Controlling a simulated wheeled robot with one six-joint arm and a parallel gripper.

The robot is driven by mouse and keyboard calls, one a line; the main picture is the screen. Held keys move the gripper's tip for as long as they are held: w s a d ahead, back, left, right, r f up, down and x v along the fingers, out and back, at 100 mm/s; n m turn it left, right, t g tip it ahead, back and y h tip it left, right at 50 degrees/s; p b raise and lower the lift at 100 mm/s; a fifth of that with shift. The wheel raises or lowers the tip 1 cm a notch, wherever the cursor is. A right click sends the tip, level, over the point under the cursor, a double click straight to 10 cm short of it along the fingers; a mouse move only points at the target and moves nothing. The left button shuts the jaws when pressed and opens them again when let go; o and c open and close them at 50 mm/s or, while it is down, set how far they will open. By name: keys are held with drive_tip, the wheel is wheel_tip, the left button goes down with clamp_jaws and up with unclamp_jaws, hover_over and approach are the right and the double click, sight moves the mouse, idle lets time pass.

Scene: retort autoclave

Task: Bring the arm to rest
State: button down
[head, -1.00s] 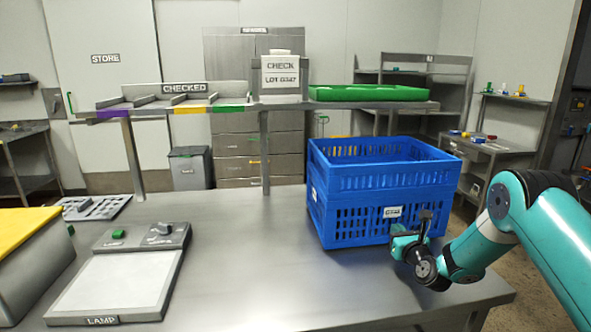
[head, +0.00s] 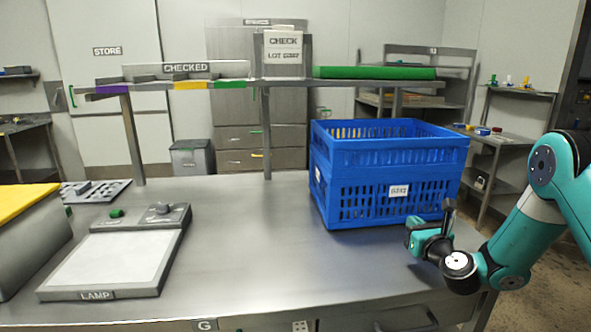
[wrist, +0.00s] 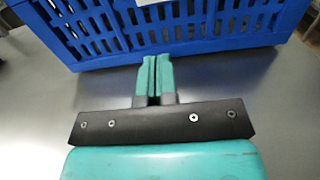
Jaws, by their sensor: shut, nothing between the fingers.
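My gripper (wrist: 154,75) is shut and empty, its two teal fingers together in the wrist view. In the head view my gripper (head: 412,232) is over the right part of the steel table (head: 270,240), just in front of the blue crate (head: 345,205). The wrist view shows the blue crate (wrist: 85,50) just ahead of the fingertips; I cannot tell whether they touch it. My arm reaches in from the right edge of the head view.
A lamp panel (head: 105,263) and a yellow-topped box (head: 25,208) are at the left of the table. A raised shelf (head: 290,80) along the back bears a green tray (head: 375,72) and a check lot sign (head: 283,50). The table's middle is clear.

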drive_tip(key=s+a+r+n+g+y+p, duration=0.1)
drive_tip(key=s+a+r+n+g+y, duration=0.35)
drive_tip(key=s+a+r+n, duration=0.55)
drive_tip(key=s+a+r+n+g+y+p, duration=0.1)
drive_tip(key=s+a+r+n+g+y, duration=0.2)
drive_tip(key=s+a+n+g, duration=0.7)
drive_tip(key=s+d+r+n+g+h+p, duration=0.1)
drive_tip(key=s+d+n+h, duration=0.1)
drive_tip(key=s+n, duration=0.8)
drive_tip(key=s+d+r+n+g+h+p, duration=0.1)
drive_tip(key=s+d+r+n+g+h, duration=0.1)
drive_tip(key=s+n, duration=0.9)
drive_tip(key=shift+s+d+n+h, duration=0.3)
drive_tip(key=shift+s+d+h, duration=0.25)
drive_tip(key=shift+h, duration=0.4)
drive_tip(key=shift+r, duration=0.1)
